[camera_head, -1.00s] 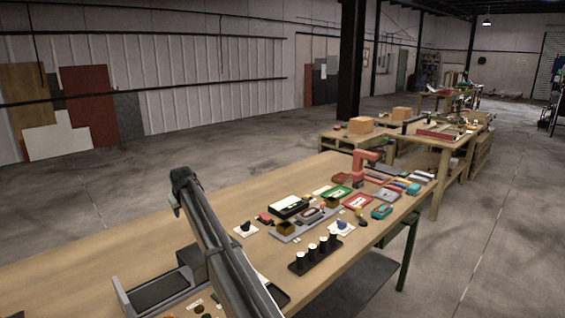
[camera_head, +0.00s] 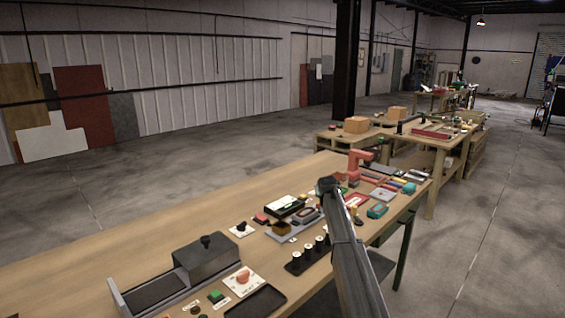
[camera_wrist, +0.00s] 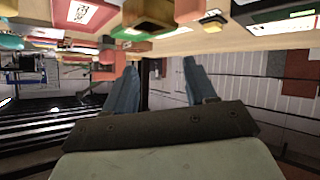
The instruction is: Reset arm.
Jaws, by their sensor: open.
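My gripper (camera_wrist: 160,66) shows in the wrist view with its two blue-grey fingers apart and nothing between them. That view is upside down, with the workbench and its items along the top edge. In the head view my arm rises from the bottom edge, right of centre, and its dark upper end is over the right part of the workbench (camera_head: 130,247). The fingers cannot be made out in the head view. My arm hides part of the bench's front edge there.
A grey box with a black knob (camera_head: 207,258) stands on the near bench. A black rack with several cylinders (camera_head: 296,262), a red push-button panel (camera_head: 243,281) and a red arm-shaped device (camera_head: 357,162) are also on it. The bench's back left is bare.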

